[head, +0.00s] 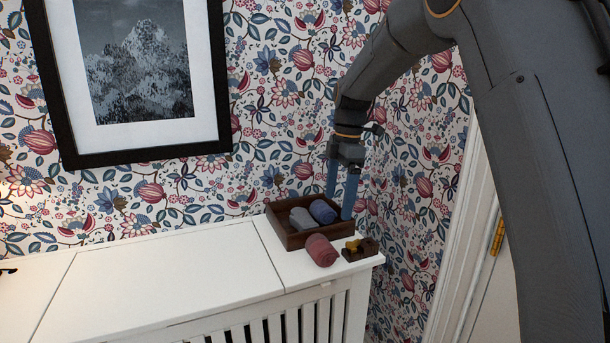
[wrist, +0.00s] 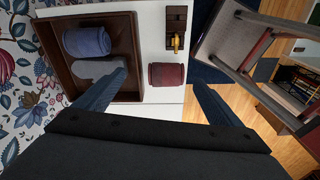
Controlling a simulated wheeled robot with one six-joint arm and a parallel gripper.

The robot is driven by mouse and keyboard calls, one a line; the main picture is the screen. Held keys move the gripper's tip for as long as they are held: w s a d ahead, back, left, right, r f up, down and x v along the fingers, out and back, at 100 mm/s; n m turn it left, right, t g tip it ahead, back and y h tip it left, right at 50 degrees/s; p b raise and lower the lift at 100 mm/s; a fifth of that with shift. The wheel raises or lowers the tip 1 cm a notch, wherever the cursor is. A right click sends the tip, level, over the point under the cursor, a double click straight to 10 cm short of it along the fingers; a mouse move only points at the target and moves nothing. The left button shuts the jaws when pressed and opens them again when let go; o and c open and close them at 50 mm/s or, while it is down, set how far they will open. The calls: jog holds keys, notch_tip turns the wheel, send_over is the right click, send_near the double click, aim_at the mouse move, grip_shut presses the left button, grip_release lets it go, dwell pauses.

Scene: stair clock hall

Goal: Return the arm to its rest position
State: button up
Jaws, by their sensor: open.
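My gripper (head: 343,190) is open and empty, pointing down over the right end of a white radiator cover. Its blue fingers show just above and beside a dark wooden tray (head: 287,239). In the wrist view the fingers (wrist: 160,88) are wide apart, with one reaching over the tray's edge (wrist: 136,60). In the tray lie a rolled blue cloth (head: 322,211) and a grey one (head: 301,220). A rolled red cloth (head: 320,250) lies outside the tray, on the cover, and shows in the wrist view (wrist: 167,75). I cannot tell whether a finger touches the tray.
The white radiator cover (head: 160,282) is bare to the left. A small dark wooden block with a brass-coloured part (head: 360,249) sits near its right edge. A flowered wall with a framed picture (head: 138,60) stands behind. A white door frame (head: 463,250) is at the right.

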jog(key=s+d+f+m, duration=0.3)
jog(key=s+f+m, duration=0.1)
jog(key=s+m, duration=0.3)
jog(key=s+d+f+m+t, duration=0.1)
jog(key=s+d+f+m, duration=0.3)
jog(key=s, duration=0.8)
jog(key=s+d+f+m+h, duration=0.1)
jog(key=s+d+f+m, duration=0.3)
jog(key=s+m, duration=0.5)
notch_tip(320, 180, down, 2)
jog(key=shift+s+m+t, duration=0.3)
jog(key=shift+a, duration=0.2)
